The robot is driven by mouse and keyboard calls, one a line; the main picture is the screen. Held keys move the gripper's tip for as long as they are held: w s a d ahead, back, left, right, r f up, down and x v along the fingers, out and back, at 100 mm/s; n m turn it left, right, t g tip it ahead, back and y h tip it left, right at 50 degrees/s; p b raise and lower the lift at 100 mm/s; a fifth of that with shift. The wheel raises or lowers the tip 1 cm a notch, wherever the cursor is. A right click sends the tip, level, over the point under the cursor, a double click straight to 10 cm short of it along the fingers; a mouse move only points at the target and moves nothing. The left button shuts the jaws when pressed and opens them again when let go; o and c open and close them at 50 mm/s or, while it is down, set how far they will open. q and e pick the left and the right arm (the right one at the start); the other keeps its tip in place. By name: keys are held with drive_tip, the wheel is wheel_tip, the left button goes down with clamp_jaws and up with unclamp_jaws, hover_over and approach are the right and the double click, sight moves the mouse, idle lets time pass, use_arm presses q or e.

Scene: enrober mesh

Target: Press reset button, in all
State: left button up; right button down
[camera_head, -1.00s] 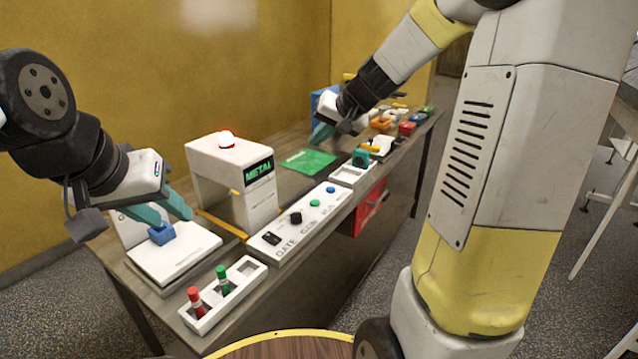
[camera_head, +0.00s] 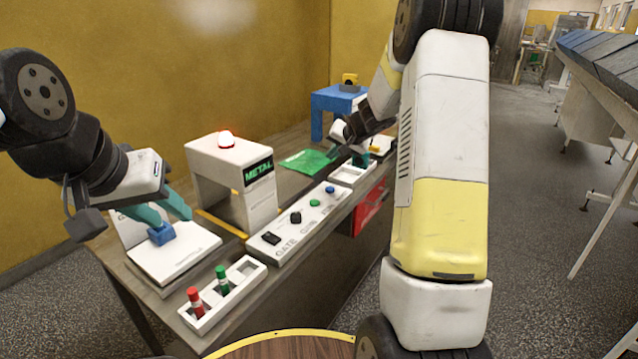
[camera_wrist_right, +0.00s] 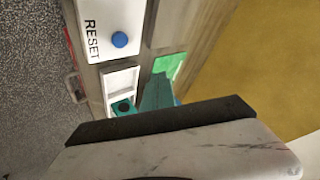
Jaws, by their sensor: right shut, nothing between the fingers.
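The blue reset button (camera_head: 330,189) is at the far end of the white control panel (camera_head: 262,248), past a green button (camera_head: 314,202) and a black knob (camera_head: 295,217). In the right wrist view the blue button (camera_wrist_right: 119,39) sits beside the word RESET. My right gripper (camera_head: 334,153) is shut and empty, above and beyond the button, apart from it. Its teal fingers also show in the right wrist view (camera_wrist_right: 158,92). My left gripper (camera_head: 172,215) has its fingers apart at a blue block (camera_head: 161,233) on a white plate (camera_head: 190,252).
A white metal detector arch (camera_head: 230,160) with a lit red lamp (camera_head: 226,139) stands left of the panel. A tray with red and green markers (camera_head: 209,310) lies in front. A teal piece (camera_wrist_right: 122,106) sits in a white tray near my right gripper. A green sheet (camera_head: 306,161) lies behind.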

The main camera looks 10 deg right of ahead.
sight(332, 190)
drive_tip(key=shift+f, duration=4.4)
drive_tip(key=shift+f, duration=0.4)
drive_tip(key=shift+f, duration=0.5)
drive_tip(key=shift+r, duration=0.95)
drive_tip(key=shift+r, duration=2.5)
